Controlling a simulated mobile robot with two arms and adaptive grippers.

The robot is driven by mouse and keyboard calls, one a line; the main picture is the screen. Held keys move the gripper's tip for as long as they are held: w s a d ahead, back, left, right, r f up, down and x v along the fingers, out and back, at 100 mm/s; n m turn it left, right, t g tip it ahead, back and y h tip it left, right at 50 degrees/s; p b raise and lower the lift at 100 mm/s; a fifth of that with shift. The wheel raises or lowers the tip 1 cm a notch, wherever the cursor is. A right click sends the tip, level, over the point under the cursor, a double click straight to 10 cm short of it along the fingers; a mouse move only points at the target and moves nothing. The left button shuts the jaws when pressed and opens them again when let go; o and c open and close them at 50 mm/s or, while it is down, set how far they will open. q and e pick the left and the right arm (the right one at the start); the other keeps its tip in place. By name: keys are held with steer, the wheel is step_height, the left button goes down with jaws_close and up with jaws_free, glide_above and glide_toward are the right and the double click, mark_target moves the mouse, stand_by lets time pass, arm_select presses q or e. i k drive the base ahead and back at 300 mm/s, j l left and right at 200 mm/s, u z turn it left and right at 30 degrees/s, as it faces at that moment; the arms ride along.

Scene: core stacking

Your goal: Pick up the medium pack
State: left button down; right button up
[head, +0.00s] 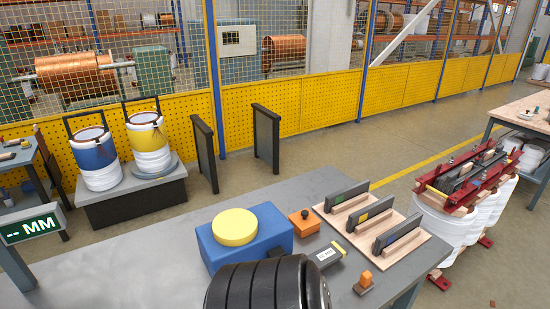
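Three long dark packs stand on edge in a row on a pale wooden board (412,247) at the right end of the grey table. The far pack (345,193) has a green mark, the middle pack (372,212) a yellow mark and the near pack (398,234) a blue mark. They look close in size, and I cannot tell by size which is the medium one. No gripper is seen at any of them. Neither of my grippers is in view.
On the grey table (285,196) are a blue block with a yellow disc (235,227), an orange box (304,222), a small labelled device (327,257) and a small orange-topped piece (364,283). A red-clamped core assembly (465,180) stands at right. Floor lies between it and the fence.

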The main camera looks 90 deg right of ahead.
mark_target(324, 257)
steer(key=j+z, duration=0.1)
steer(key=z, duration=2.35)
